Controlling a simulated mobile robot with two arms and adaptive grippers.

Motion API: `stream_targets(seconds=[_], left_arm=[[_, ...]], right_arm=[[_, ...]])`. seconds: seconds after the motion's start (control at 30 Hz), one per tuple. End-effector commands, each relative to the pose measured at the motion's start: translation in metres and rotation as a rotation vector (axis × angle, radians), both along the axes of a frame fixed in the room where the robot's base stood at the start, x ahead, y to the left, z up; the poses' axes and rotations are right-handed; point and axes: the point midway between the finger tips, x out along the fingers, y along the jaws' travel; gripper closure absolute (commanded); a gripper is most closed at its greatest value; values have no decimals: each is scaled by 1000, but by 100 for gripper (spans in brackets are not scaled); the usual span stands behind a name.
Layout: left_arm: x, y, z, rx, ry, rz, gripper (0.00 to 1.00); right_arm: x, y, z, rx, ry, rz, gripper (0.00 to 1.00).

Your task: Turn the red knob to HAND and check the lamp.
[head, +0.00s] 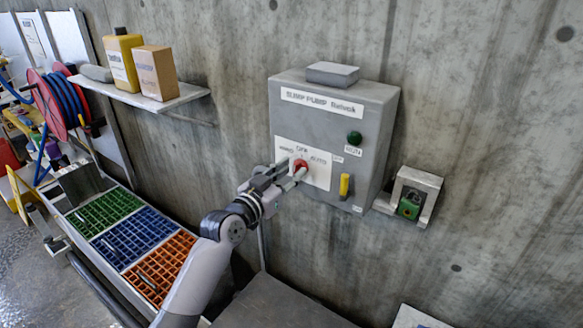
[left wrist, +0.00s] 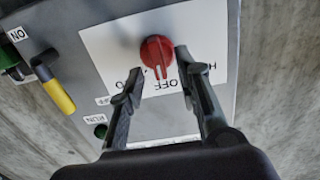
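The red knob (head: 300,164) sits on a white plate marked HAND, OFF and AUTO, on the front of a grey control box (head: 290,118). In the left wrist view, the white line on the knob (left wrist: 155,52) points toward OFF. My left gripper (head: 288,174) is at the knob. Its two fingers (left wrist: 158,72) are apart, one to each side of the knob's lower part; I cannot tell whether they touch it. A green lamp (head: 355,138) above a small label looks dark; a green lamp also shows in the left wrist view (left wrist: 100,131). My right gripper is not in view.
A yellow handle (head: 345,186) is right of the knob plate. A small bracket holding a green padlock-like item (head: 409,207) is on the wall at right.

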Motion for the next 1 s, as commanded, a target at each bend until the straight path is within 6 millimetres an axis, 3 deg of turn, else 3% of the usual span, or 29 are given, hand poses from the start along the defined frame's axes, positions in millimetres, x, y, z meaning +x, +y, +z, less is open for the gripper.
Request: stream_targets(seconds=[0.4,0.87,1.0], left_arm=[[7,-5,0,0,0,0,69],[7,-5,0,-1,1,0,99],[7,-5,0,-1,1,0,100]], right_arm=[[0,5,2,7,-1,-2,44],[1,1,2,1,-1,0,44],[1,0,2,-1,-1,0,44]])
